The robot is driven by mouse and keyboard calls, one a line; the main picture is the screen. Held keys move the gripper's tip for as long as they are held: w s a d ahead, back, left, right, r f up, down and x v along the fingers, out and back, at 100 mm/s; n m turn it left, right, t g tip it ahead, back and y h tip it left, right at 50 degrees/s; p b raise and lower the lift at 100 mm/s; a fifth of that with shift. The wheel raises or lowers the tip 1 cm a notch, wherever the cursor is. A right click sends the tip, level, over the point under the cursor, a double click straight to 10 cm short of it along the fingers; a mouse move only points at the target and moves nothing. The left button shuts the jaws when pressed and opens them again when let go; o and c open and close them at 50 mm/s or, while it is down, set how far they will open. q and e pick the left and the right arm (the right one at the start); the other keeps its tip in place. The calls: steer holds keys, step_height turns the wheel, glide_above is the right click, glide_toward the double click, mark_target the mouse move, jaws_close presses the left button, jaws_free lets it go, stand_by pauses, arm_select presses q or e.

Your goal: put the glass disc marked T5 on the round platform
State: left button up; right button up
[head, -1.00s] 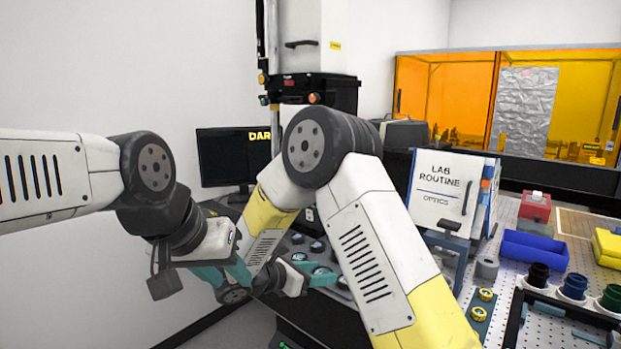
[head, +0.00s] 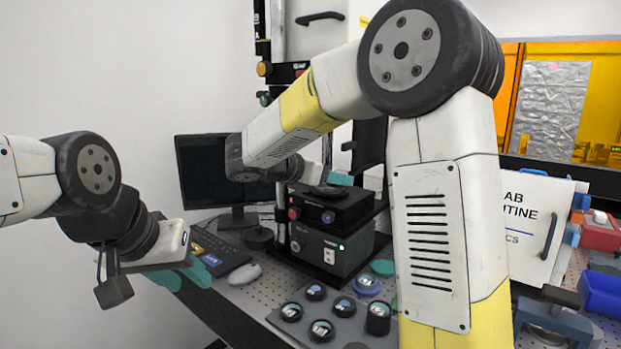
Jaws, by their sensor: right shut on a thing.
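My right gripper (head: 338,180) is over the black instrument (head: 325,213), by its dark round platform (head: 328,190). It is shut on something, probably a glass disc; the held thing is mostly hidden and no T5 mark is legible. I cannot tell whether it touches the platform. Several dark-rimmed glass discs (head: 291,312) stand in a grey rack (head: 352,332) at the lower middle; their marks are too small to read. My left gripper (head: 182,275) is at the left, in front of the keyboard, with its teal fingers apart and nothing seen between them.
A monitor (head: 212,168), a keyboard (head: 218,254) and a mouse (head: 245,273) are left of the instrument. A blue ring-shaped holder (head: 367,285) is behind the rack. My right arm blocks much of the middle. A lab routine binder (head: 533,215) and a blue bin (head: 603,293) are at the right.

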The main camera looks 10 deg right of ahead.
steer(key=w, duration=0.5)
steer(key=w+f, duration=0.1)
steer(key=w, duration=0.4)
steer(key=w+d, duration=0.1)
steer(key=w, duration=0.4)
steer(key=shift+w+f, duration=0.15)
steer(key=shift+w, duration=0.1)
steer(key=shift+w+d+f, duration=0.1)
steer(key=shift+w+f, duration=0.15)
steer(key=shift+f, duration=1.5)
steer(key=shift+f, duration=0.1)
steer(key=o, duration=1.4)
steer(key=shift+f, duration=0.1)
